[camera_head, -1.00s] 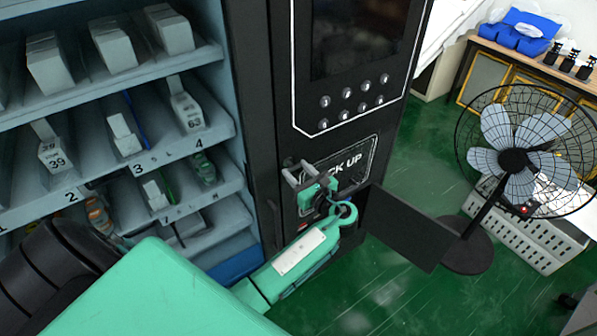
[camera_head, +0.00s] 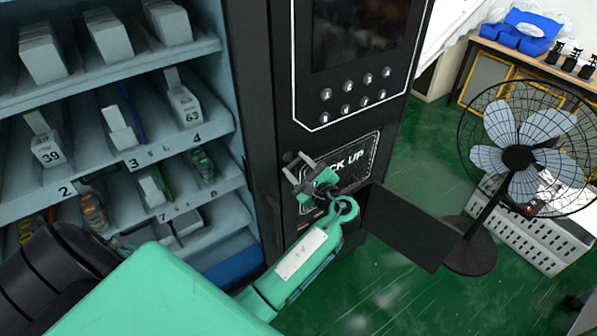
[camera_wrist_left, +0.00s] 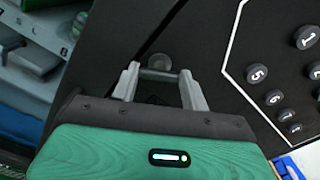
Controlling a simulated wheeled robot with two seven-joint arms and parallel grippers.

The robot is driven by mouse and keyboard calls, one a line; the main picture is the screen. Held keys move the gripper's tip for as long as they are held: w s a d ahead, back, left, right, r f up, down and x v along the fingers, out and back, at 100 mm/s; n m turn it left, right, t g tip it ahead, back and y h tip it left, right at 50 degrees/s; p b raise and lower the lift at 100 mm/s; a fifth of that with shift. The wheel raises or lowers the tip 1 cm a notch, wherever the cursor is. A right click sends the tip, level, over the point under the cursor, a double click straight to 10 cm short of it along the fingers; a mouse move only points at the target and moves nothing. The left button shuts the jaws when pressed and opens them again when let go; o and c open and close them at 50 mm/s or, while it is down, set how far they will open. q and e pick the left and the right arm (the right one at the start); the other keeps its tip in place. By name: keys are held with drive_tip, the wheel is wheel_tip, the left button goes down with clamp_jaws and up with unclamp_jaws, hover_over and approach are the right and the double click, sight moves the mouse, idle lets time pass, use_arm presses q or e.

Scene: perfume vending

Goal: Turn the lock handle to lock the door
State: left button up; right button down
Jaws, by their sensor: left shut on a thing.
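The vending machine's black front panel (camera_head: 268,90) stands in the middle of the head view. The lock handle (camera_wrist_left: 158,74) is a small grey bar with a round base, on the black panel in the wrist view. My left gripper (camera_head: 301,164) is at the panel beside the "PICK UP" label, with its two grey fingers toward the panel. In the left wrist view the gripper (camera_wrist_left: 158,76) has one fingertip at each end of the handle and is shut on it. In the head view the fingers and wrist mostly hide the handle. My right gripper does not show.
Shelves of boxes (camera_head: 120,160) fill the left. A row of round buttons (camera_head: 347,111) sits above the gripper. A dark flap (camera_head: 412,228) sticks out right of the wrist. A fan (camera_head: 517,157) stands on the green floor farther right.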

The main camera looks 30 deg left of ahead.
use_arm(q)
drive_tip(key=shift+f+n+b, duration=0.25)
drive_tip(key=shift+n+b, duration=0.5)
drive_tip(key=shift+n, duration=0.25)
drive_tip(key=n+b, duration=0.7)
drive_tip(key=shift+s+f, duration=0.1)
drive_tip(key=shift+f, duration=0.05)
drive_tip(key=shift+n+b, duration=1)
drive_tip(key=shift+b, duration=0.25)
drive_tip(key=shift+n+b, duration=0.6)
drive_tip(key=shift+r, duration=0.2)
drive_tip(key=o, duration=1)
